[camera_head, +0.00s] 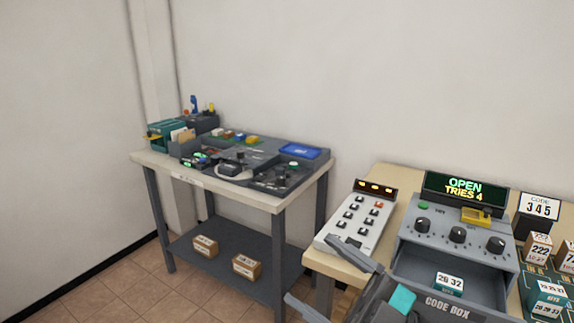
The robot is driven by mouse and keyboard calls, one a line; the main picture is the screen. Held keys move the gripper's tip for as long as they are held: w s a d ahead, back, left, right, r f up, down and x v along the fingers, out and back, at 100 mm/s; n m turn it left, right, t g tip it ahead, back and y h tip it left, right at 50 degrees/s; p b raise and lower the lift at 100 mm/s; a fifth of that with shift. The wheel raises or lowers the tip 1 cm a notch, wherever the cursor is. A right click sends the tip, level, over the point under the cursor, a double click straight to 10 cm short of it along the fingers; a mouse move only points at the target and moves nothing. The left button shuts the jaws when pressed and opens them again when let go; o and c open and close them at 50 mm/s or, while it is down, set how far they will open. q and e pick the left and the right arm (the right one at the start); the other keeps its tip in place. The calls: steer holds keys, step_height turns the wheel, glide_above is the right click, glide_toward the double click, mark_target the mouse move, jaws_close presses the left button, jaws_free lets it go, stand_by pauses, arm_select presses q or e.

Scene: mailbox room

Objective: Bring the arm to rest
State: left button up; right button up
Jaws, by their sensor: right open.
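My right gripper (308,267) is at the bottom of the view, right of centre, its two dark grey fingers spread apart and nothing between them. It is in front of the right table's near left corner, by the white keypad. My left gripper is not in view. The grey code box (480,243) stands right of the gripper, its display (464,190) reading "OPEN TRIES 4". Its front drawer (452,306) is pulled out and holds a block (448,284) marked "26 32". My arm partly covers the drawer's left side.
The white keypad (357,220) with black buttons stands on the light wooden table (397,188). Numbered boxes (538,248) and a "CODE 345" card (539,207) are at the far right. A grey workbench (146,158) with trays stands left, two small boxes on its shelf. Floor (115,285) is clear at lower left.

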steer(key=w+d+f+m+t+h, duration=0.3)
steer(key=d+f+m+t+h, duration=0.4)
steer(key=f+m+h, duration=0.4)
steer(key=s+d+f+m+g+h, duration=0.3)
steer(key=s+f+h, duration=0.1)
steer(key=f, duration=0.6)
steer(key=s+d+f+m+g+h, duration=0.2)
steer(key=s+f, duration=0.5)
steer(key=f, duration=0.4)
steer(key=shift+s+d+f+m+g+h, duration=0.2)
steer(key=shift+d+m+g+h, duration=0.25)
steer(key=shift+m+h, duration=0.6)
steer(key=shift+r, duration=0.1)
steer(key=shift+c, duration=0.4)
